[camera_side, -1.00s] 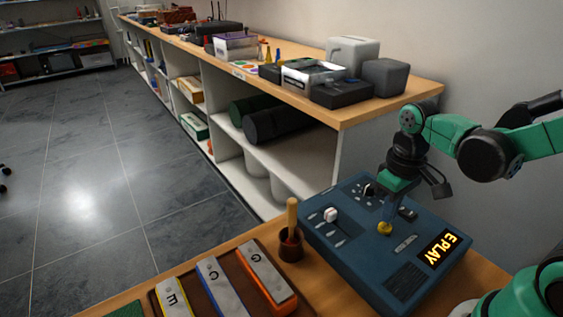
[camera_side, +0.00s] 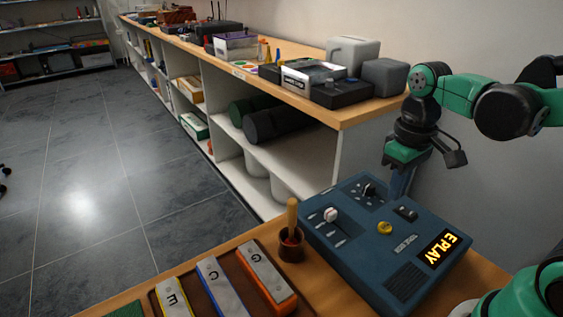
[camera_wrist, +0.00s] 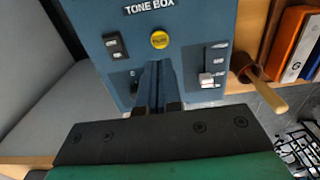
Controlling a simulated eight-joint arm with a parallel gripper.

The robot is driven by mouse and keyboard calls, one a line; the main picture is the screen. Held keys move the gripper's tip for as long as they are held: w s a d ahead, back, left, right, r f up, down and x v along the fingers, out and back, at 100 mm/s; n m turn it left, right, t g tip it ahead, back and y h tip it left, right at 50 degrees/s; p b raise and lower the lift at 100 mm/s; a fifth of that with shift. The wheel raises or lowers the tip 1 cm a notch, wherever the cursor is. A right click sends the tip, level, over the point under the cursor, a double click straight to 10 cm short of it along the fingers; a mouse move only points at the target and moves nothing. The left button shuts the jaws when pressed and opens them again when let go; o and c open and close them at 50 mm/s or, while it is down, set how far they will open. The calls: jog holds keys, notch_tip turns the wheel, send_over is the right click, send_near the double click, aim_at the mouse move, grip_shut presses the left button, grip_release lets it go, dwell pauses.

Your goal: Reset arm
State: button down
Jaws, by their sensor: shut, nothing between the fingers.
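My gripper (camera_side: 399,192) is shut and empty. In the side view it points down, raised above the back edge of the blue tone box (camera_side: 350,235) and apart from the yellow button (camera_side: 385,228). In the wrist view my shut fingers (camera_wrist: 158,68) point toward the yellow button (camera_wrist: 159,39) below the "TONE BOX" label and hide part of the panel. A slider with a pale knob (camera_side: 331,214), a black switch (camera_side: 405,213) and a dark knob or lever (camera_side: 369,189) are on the panel. The display (camera_side: 438,250) shows glowing letters reading "E PLAY".
A brown cup with a wooden-handled stick (camera_side: 291,245) stands left of the box. A long shelf (camera_side: 345,118) with boxes runs behind. Room above the box is free.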

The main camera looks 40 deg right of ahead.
jog(key=w+a+t, duration=0.1)
jog(key=t, duration=0.1)
jog(key=w+a+r+t, duration=0.1)
jog(key=t, duration=0.1)
jog(key=w+a+t, duration=0.1)
jog(key=a+t, duration=0.1)
jog(key=t, duration=0.1)
jog(key=shift+w+r, duration=0.1)
jog(key=shift+r, duration=0.3)
